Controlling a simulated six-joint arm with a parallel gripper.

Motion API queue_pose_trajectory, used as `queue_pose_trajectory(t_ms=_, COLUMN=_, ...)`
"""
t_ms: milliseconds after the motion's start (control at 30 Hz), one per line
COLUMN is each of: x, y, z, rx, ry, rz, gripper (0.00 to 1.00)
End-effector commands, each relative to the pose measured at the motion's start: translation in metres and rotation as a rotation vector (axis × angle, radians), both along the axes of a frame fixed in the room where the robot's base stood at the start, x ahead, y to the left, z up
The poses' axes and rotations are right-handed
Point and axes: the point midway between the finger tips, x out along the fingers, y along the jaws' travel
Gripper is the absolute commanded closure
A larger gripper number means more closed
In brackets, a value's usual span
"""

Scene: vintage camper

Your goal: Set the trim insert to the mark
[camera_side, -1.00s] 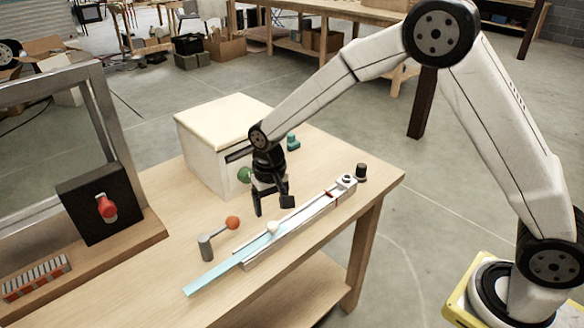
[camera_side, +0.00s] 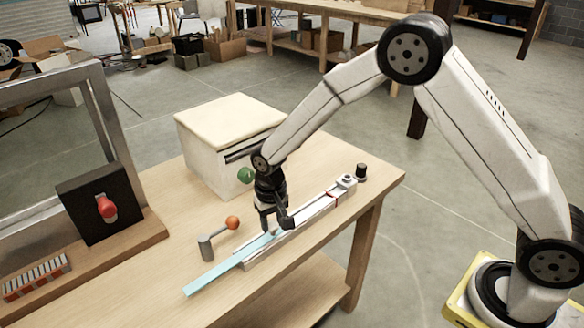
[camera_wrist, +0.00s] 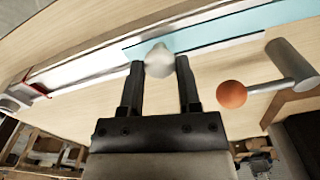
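The trim insert is a light blue strip (camera_side: 215,277) lying in a pale straight rail (camera_side: 262,257), its near-left end sticking out past the rail. It also shows in the wrist view (camera_wrist: 230,28), with a white knob (camera_wrist: 158,61) on it. My gripper (camera_side: 274,226) is down at the rail, pointing downward, and hides the knob in the side view. In the wrist view my gripper (camera_wrist: 160,63) is open, its two fingers on either side of the knob; contact is not clear. A red mark (camera_side: 331,195) is on the rail farther up to the right, and a red line (camera_wrist: 38,88) shows at left in the wrist view.
A grey post with an orange-ball lever (camera_side: 232,223) stands close left of the rail. A white box (camera_side: 207,148) with a green ball (camera_side: 245,175) stands behind. A black panel with a red knob (camera_side: 107,208) is at left. A small black knob (camera_side: 361,172) is past the rail's far end.

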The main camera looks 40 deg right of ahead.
Motion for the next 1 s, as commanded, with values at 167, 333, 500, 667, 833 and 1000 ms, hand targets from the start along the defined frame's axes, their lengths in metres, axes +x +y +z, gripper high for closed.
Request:
queue_pose_trajectory(t_ms=167, x=0.0000, y=0.0000, z=0.0001, rx=0.000, ry=0.000, rz=0.000, gripper=1.00)
queue_pose_trajectory(t_ms=333, x=0.0000, y=0.0001, z=0.0002, rx=0.000, ry=0.000, rz=0.000, gripper=1.00)
queue_pose_trajectory(t_ms=500, x=-0.0001, y=0.0001, z=0.0002, rx=0.000, ry=0.000, rz=0.000, gripper=1.00)
queue_pose_trajectory(t_ms=667, x=-0.0001, y=0.0001, z=0.0003, rx=0.000, ry=0.000, rz=0.000, gripper=1.00)
queue_pose_trajectory(t_ms=833, x=-0.0001, y=0.0001, z=0.0003, rx=0.000, ry=0.000, rz=0.000, gripper=1.00)
queue_pose_trajectory(t_ms=1000, x=-0.0001, y=0.0002, z=0.0004, rx=0.000, ry=0.000, rz=0.000, gripper=1.00)
